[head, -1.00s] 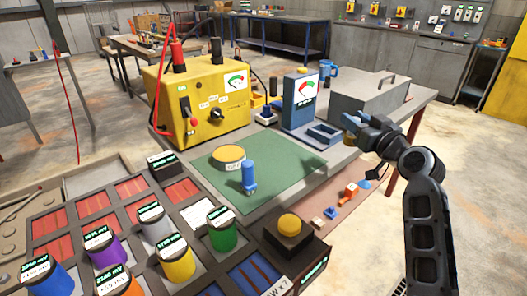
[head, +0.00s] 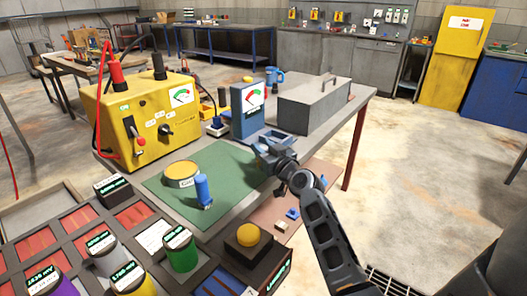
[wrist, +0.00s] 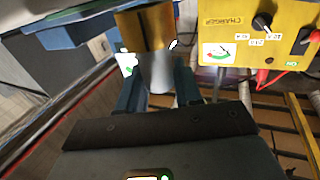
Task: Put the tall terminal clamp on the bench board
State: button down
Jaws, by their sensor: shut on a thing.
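My gripper (head: 268,158) is over the right end of the grey bench, near the green mat's right corner. In the wrist view its dark fingers (wrist: 158,95) are shut on a grey post with a copper-coloured block (wrist: 146,30) at its far end, which I take for the tall terminal clamp. In the head view the gripper and wrist mostly hide it. A flat reddish-brown board (head: 314,186) lies at the bench's right side, with small blue and pale pieces on it. I cannot tell for certain that this is the bench board.
Behind are a yellow charger (head: 140,122), a blue meter (head: 248,110) and a grey box (head: 318,103). A yellow button box (head: 247,236) and several coloured cylinders stand in front.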

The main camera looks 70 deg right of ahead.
jog(key=shift+f, duration=0.35)
jog(key=c, duration=0.8)
grip_release()
jog(key=shift+o, duration=0.2)
jog(key=shift+r, duration=0.15)
jog(key=shift+s+a, duration=0.15)
jog(key=shift+s, duration=0.15)
jog(key=b+v, duration=0.2)
jog(key=v, duration=0.9)
jog(key=shift+s+a, duration=0.1)
jog(key=shift+s, duration=0.05)
